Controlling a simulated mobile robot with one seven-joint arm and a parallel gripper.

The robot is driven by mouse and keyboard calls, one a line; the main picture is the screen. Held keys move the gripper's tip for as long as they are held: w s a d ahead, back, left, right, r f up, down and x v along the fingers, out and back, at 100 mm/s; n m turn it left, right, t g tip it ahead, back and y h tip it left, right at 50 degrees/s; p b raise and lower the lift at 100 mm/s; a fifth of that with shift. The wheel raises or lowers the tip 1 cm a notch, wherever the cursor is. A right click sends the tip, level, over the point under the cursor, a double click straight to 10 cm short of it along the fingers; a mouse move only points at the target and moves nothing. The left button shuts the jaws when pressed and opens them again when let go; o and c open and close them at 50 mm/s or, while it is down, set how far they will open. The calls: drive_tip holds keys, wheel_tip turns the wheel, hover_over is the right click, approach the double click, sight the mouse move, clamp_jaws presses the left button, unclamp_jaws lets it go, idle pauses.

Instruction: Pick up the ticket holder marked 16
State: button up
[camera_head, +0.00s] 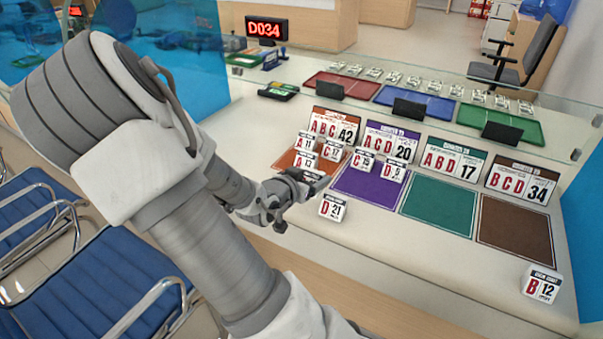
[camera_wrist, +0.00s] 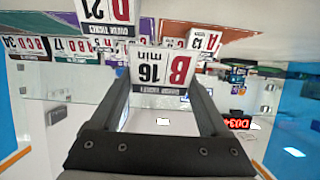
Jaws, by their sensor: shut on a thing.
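The ticket holder marked B 16 min (camera_wrist: 160,70) is a white block with a dark band, upside down in the wrist view. It sits between the two dark fingers of my gripper (camera_wrist: 160,92), which is shut on it. In the head view my gripper (camera_head: 312,182) is over the counter near the orange mat, behind the D 21 holder; the held holder cannot be made out there. The D 21 holder (camera_head: 332,208) stands on bare counter in front of the purple mat, and also shows at the top of the wrist view (camera_wrist: 105,12).
Several A and C holders stand on the orange mat (camera_head: 287,160); C and D holders stand on the purple mat (camera_head: 350,190). The green mat (camera_head: 440,210) and brown mat (camera_head: 515,235) are empty. Upright signs line their backs. The B 12 holder (camera_head: 541,285) stands front right.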

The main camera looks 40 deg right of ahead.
drive_tip(key=s+d+r+p, duration=0.1)
drive_tip(key=s+r+p, duration=0.4)
drive_tip(key=p, duration=1)
drive_tip(key=s, duration=0.3)
